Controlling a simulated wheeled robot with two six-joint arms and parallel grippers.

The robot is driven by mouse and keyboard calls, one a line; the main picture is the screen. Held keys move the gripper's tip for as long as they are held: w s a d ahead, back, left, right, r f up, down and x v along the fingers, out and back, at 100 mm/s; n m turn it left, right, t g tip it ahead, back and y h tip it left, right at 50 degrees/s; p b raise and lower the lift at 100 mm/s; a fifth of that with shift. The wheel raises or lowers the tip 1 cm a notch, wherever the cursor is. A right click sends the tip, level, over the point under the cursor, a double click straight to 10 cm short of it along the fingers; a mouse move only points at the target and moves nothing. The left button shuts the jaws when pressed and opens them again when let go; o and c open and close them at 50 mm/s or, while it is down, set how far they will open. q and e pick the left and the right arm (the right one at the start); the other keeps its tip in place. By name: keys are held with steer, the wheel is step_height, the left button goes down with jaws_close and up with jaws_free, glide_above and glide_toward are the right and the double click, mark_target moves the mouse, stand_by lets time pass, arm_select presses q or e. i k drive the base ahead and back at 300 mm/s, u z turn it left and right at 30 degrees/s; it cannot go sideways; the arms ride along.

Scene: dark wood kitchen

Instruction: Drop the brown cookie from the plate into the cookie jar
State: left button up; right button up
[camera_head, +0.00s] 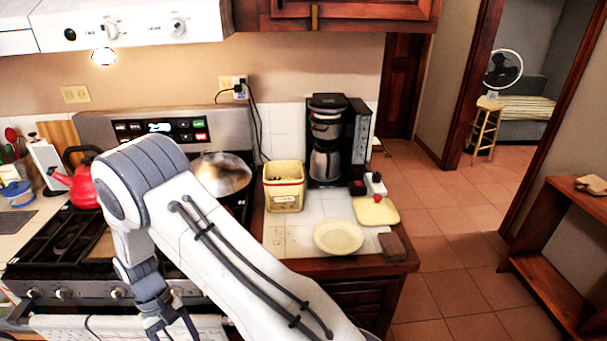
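The cookie jar (284,195) is a squarish cream-yellow container with a red band, standing open on the tiled counter. Its inside is mostly hidden. A pale yellow plate (338,237) lies in front of it to the right and looks empty. I see no brown cookie on it. A dark brown block (392,247) lies at the counter's corner; I cannot tell what it is.
A yellow lid with a red knob (376,211) lies right of the plate. A coffee maker (328,142) stands behind. A red kettle (82,187) and a pan (222,175) are on the stove. Open floor lies to the right.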

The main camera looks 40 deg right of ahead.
mark_target(284, 187)
steer(key=z, duration=0.5)
steer(key=i, duration=0.5)
steer(key=z, duration=0.45)
